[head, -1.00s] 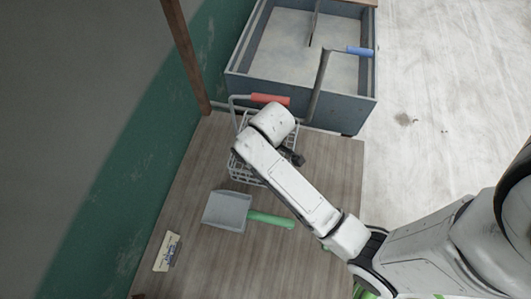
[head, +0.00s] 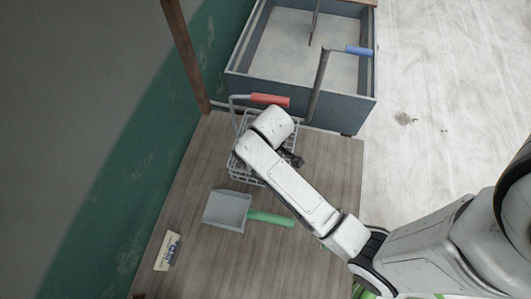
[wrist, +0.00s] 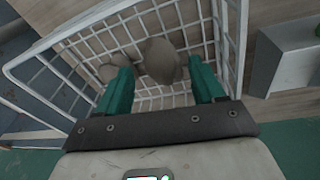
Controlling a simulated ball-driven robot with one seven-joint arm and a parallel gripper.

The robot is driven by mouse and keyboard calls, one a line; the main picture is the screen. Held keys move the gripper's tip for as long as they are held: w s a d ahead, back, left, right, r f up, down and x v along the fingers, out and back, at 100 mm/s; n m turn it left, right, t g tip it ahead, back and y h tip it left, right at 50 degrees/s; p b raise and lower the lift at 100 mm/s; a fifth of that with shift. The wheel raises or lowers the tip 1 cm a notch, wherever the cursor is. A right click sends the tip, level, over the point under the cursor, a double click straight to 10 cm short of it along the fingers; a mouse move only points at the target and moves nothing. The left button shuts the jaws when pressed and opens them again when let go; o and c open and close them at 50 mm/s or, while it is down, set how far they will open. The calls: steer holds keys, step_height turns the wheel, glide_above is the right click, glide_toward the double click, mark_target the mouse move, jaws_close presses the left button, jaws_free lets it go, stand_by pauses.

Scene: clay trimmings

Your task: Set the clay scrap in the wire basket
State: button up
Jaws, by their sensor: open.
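The white wire basket (head: 240,171) stands on the wooden table, partly hidden by my arm in the head view. Its wire wall (wrist: 85,48) and mesh fill much of the wrist view. A grey-brown clay scrap (wrist: 163,60) is inside the basket, between and just beyond my fingertips. Another brownish lump (wrist: 114,66) lies by the left finger, partly hidden by it. My gripper (wrist: 159,76) is open, its two green fingers apart and reaching into the basket. Whether a finger touches the scrap I cannot tell. In the head view my arm hides the fingers.
A grey dustpan with a green handle (head: 227,211) lies in front of the basket. A small label card (head: 167,252) is at the table's left. Behind stands a grey bin (head: 300,92) with a blue-handled tool (head: 359,51). The basket's red-gripped handle (head: 270,100) rises at its back.

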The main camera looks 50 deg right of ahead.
step_height(320, 180, up, 12)
steer(key=s+a, duration=0.1)
steer(key=s, duration=0.1)
steer(key=s+a+f+m, duration=0.1)
steer(key=s+f+m, duration=0.2)
steer(key=s+f, duration=0.3)
steer(key=s, duration=0.5)
steer(key=shift+s+a+f+g, duration=0.15)
steer(key=shift+a+f+g, duration=0.2)
steer(key=shift+f+g, duration=0.05)
steer(key=shift+y, duration=0.3)
step_height(320, 180, down, 5)
steer(key=b, duration=0.5)
steer(key=shift+a, duration=0.15)
